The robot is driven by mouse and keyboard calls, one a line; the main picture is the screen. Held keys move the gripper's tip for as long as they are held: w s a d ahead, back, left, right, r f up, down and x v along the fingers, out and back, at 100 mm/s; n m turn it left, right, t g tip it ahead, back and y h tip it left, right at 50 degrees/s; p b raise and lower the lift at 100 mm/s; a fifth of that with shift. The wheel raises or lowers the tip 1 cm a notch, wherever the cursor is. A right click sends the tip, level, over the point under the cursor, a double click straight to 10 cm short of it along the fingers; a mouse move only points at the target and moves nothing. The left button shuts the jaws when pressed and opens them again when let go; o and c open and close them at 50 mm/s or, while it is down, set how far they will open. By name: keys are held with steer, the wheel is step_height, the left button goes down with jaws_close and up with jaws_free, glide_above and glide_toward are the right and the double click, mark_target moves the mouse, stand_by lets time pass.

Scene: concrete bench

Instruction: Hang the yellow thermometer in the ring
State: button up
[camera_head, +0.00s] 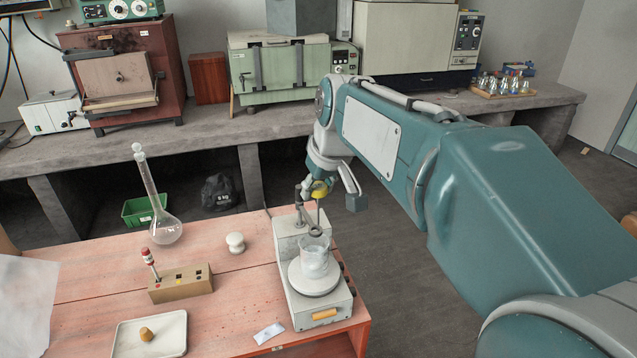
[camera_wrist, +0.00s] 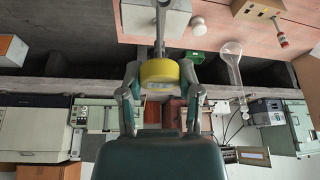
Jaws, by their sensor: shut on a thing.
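The yellow thermometer (camera_head: 319,188) is held upright by its round yellow head, which also shows in the wrist view (camera_wrist: 159,72). My gripper (camera_head: 322,186) is shut on that head, with a finger on each side in the wrist view (camera_wrist: 159,80). The thin stem points down toward the ring (camera_head: 315,232), on a short arm from the grey stirrer hotplate (camera_head: 322,312). The stem's lower end appears at or near the ring; I cannot tell whether it is inside. A glass beaker (camera_head: 315,258) stands on the plate below the ring.
A red-capped thermometer (camera_head: 149,260) stands in a wooden block (camera_head: 182,285). A flask (camera_head: 165,228), a white knob-shaped piece (camera_head: 235,242) and a white tray (camera_head: 150,345) share the pink table (camera_head: 225,325). The concrete bench (camera_head: 215,135) with ovens stands behind.

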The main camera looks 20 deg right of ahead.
mark_target(313, 228)
steer(key=shift+a, duration=0.65)
steer(key=shift+d, duration=0.75)
steer(key=shift+a, duration=0.45)
steer(key=shift+f, duration=1.25)
stand_by(0.3)
steer(key=shift+f, duration=2.65)
steer(key=shift+f, duration=0.15)
steer(key=o, duration=0.9)
